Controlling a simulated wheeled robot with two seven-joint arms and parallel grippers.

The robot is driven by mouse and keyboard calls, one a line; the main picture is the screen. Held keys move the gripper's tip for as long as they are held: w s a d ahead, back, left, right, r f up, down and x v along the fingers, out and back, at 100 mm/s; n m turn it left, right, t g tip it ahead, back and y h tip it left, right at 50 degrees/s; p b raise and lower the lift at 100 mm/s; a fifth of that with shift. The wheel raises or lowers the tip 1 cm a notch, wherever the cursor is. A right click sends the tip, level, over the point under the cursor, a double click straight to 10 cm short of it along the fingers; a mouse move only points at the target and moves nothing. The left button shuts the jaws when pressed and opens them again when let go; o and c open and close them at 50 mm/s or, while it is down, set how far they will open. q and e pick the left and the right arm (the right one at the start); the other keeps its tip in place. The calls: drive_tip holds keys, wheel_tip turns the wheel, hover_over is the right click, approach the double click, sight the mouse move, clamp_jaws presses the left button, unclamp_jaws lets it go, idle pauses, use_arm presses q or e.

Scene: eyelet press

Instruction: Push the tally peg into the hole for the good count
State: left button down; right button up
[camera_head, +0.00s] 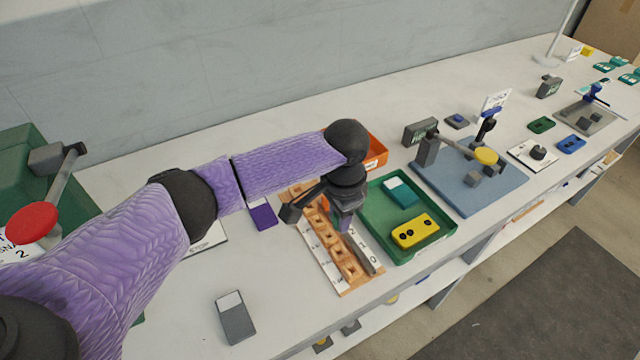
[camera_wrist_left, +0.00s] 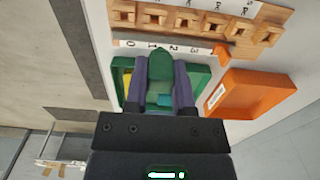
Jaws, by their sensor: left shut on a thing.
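The wooden tally board (camera_head: 348,272) lies on the bench and has a row of square holes and number strips. In the left wrist view the board (camera_wrist_left: 192,22) runs across the top, with a strip (camera_wrist_left: 200,48) reading 0 to 3. My left gripper (camera_head: 343,222) is over the board's right side, pointing down. In the wrist view its purple fingers (camera_wrist_left: 166,88) are shut on a green, round-ended piece, apparently the tally peg (camera_wrist_left: 161,66). Its lower end and its exact hole are hidden, and I cannot tell whether it touches the board. My right gripper is out of view.
A green tray (camera_head: 452,236) with a yellow block (camera_head: 415,231) and a teal block (camera_head: 401,192) sits right of the board. An orange bin (camera_head: 376,152) stands behind. A grey block (camera_head: 235,320) lies in front. A press stands on a blue mat (camera_head: 500,200) farther right.

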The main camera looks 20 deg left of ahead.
use_arm(q)
drive_tip(key=shift+s+d, duration=0.3)
drive_tip(key=shift+d, duration=0.05)
drive_tip(key=shift+w+f, duration=0.2)
drive_tip(key=shift+w, duration=0.15)
drive_tip(key=shift+r, duration=0.1)
drive_tip(key=shift+r+p, duration=0.15)
drive_tip(key=shift+p, duration=0.5)
wheel_tip(320, 180, down, 6)
drive_tip(key=b, duration=0.3)
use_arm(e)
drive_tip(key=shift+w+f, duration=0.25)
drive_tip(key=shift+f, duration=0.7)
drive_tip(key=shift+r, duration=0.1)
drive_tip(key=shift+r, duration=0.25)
